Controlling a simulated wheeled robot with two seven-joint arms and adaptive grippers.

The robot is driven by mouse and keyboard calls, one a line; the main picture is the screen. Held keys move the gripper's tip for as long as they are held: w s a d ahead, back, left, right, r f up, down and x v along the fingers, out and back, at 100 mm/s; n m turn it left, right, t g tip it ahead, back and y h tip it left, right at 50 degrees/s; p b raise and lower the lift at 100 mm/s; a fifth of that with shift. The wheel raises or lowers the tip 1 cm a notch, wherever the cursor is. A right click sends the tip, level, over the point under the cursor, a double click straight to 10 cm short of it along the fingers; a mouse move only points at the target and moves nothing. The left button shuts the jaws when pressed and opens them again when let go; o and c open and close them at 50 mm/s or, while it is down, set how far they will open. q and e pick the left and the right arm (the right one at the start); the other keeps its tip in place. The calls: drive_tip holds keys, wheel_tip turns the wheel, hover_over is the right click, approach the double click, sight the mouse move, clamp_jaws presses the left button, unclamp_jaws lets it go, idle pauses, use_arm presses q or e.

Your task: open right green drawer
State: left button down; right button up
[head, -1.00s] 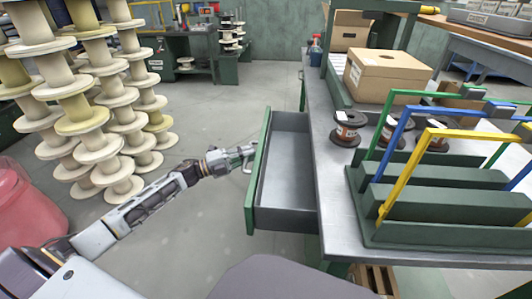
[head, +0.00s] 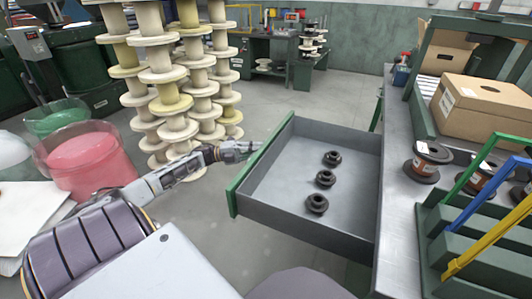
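The green-fronted drawer (head: 255,172) is pulled far out of the workbench (head: 398,150), to the left. Its grey inside is in plain view. Three small dark spools lie spaced apart in it: a far one (head: 332,158), a middle one (head: 325,178) and a near one (head: 317,203). My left gripper (head: 240,150) is at the outer side of the green front, close to or touching it. The drawer's handle is hidden from this side, and the fingers are too small to tell whether they close on it. My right gripper is not in view.
On the bench stand wound spools (head: 424,160), a cardboard box (head: 480,108) and a green rack (head: 485,262) with coloured handles. Stacks of pale spools (head: 172,103) stand beyond my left arm. A pink bin (head: 88,165) is at the left. Grey floor lies open behind the drawer.

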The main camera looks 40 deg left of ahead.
use_arm(q)
drive_tip(key=shift+a+f, duration=0.1)
drive_tip(key=c, duration=1.8)
unclamp_jaws()
drive_tip(key=shift+o, duration=0.2)
drive_tip(key=shift+s+a, duration=0.1)
drive_tip(key=v, duration=1.1)
drive_tip(key=shift+s+a, duration=0.25)
drive_tip(key=shift+a, duration=0.1)
